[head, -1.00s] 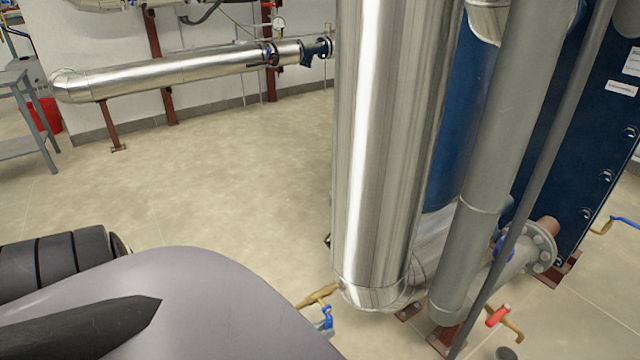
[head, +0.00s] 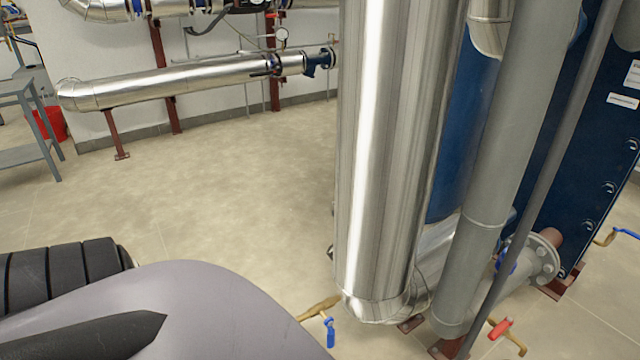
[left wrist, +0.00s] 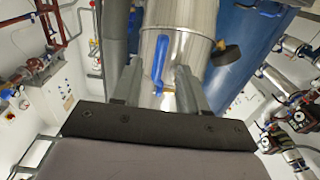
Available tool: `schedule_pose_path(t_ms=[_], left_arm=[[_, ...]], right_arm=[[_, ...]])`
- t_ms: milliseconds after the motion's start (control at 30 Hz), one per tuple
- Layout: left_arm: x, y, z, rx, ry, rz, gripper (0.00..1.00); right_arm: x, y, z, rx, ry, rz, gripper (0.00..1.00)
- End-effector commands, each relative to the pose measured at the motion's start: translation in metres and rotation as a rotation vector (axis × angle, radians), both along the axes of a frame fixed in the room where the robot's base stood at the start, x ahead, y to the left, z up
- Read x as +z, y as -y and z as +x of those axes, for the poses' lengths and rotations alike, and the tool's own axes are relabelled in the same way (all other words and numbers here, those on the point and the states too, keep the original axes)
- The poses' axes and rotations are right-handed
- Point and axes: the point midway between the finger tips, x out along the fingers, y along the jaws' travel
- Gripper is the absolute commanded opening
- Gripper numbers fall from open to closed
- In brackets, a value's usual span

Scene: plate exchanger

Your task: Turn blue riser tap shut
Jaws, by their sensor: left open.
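The blue riser tap (head: 329,328) shows in the head view low beside the shiny silver riser (head: 385,170), with a brass body and a blue lever hanging down. In the left wrist view its long blue lever (left wrist: 160,60) lies between the two grey fingers of my left gripper (left wrist: 157,84), in front of the silver riser. The fingers are apart, one on each side of the lever; I cannot tell whether either touches it. A bit of brass shows at the lever's lower end. In the head view my left gripper is hidden below my arm. My right gripper is not in view.
A red-handled tap (head: 501,328) and another blue-handled tap (head: 625,233) are to the right. A grey pipe (head: 480,190) stands close to the riser. A dark blue plate exchanger (head: 600,150) is behind. Open floor (head: 230,190) lies to the left.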

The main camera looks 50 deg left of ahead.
Motion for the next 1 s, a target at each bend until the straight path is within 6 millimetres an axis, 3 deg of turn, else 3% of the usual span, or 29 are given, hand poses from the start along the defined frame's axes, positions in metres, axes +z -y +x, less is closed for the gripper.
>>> schedule_pose_path(t_ms=[100,267,1000], left_arm=[[0.0,-0.001,-0.018,0.001,-0.001,-0.001,0.43],[0.0,-0.002,-0.029,0.001,0.002,-0.001,0.43],[0.0,-0.002,-0.03,0.001,0.002,-0.001,0.43]], right_arm=[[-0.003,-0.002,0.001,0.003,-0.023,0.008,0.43],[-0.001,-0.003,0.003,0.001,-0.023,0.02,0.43],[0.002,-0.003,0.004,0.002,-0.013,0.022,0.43]])
